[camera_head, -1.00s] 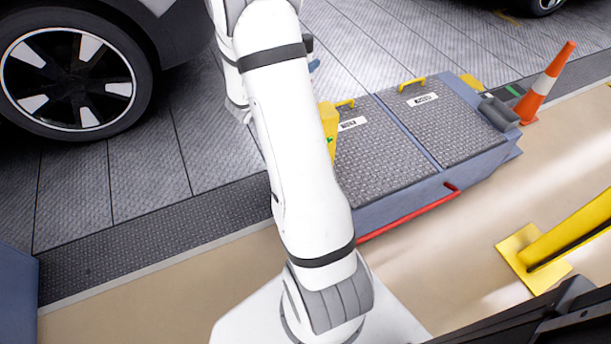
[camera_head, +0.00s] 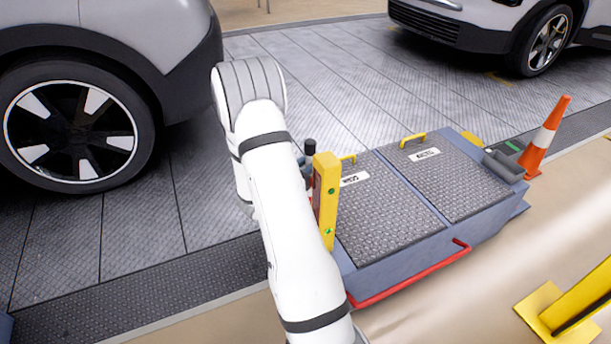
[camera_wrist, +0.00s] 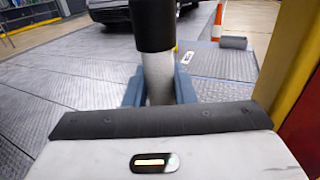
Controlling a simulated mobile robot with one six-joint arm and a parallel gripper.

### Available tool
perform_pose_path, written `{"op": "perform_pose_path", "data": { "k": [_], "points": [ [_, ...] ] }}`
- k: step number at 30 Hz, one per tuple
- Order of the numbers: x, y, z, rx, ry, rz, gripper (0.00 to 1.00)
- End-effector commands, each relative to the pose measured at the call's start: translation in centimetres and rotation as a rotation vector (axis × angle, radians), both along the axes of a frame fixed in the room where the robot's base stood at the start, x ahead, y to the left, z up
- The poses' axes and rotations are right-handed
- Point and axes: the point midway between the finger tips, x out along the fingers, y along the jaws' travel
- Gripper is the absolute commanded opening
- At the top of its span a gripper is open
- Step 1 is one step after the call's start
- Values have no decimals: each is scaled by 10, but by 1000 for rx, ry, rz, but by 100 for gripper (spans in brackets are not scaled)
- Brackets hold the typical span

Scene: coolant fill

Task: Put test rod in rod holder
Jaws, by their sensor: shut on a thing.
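The test rod has a thick black top and a pale grey shaft, and it stands roughly upright in the wrist view (camera_wrist: 153,27). My gripper (camera_wrist: 159,86) is shut on its pale shaft, with a blue finger on each side. In the head view the rod's black top (camera_head: 310,147) shows just right of my arm; my arm hides most of my gripper. A grey trough-like piece (camera_head: 504,165) sits at the platform's far right end, well apart from my gripper. It may be the rod holder; I cannot tell for sure.
A yellow post (camera_head: 328,200) with green lights stands close right of my arm. A low platform (camera_head: 400,205) has yellow handles and a red rail (camera_head: 410,280). An orange cone (camera_head: 545,137), a yellow barrier (camera_head: 560,310) and two cars are around.

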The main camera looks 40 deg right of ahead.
Motion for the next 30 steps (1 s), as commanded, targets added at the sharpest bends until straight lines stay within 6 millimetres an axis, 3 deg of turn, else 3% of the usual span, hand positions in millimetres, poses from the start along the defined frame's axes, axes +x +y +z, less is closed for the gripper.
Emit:
{"op": "perform_pose_path", "data": {
  "k": [1, 4, 16, 17, 18, 24, 30],
  "points": [
    [0, 0, -13, 1, 3, 0, 0],
    [0, 0, -26, 0, 3, 0, 0],
    [0, -1, -31, 0, 1, -1, 0],
    [0, -1, -30, 0, 1, -1, 25],
    [0, -1, -29, 0, 1, -1, 28],
    [0, -1, -29, 0, 1, -1, 44],
    [-1, -1, -29, 0, 1, -2, 45]
  ]
}}
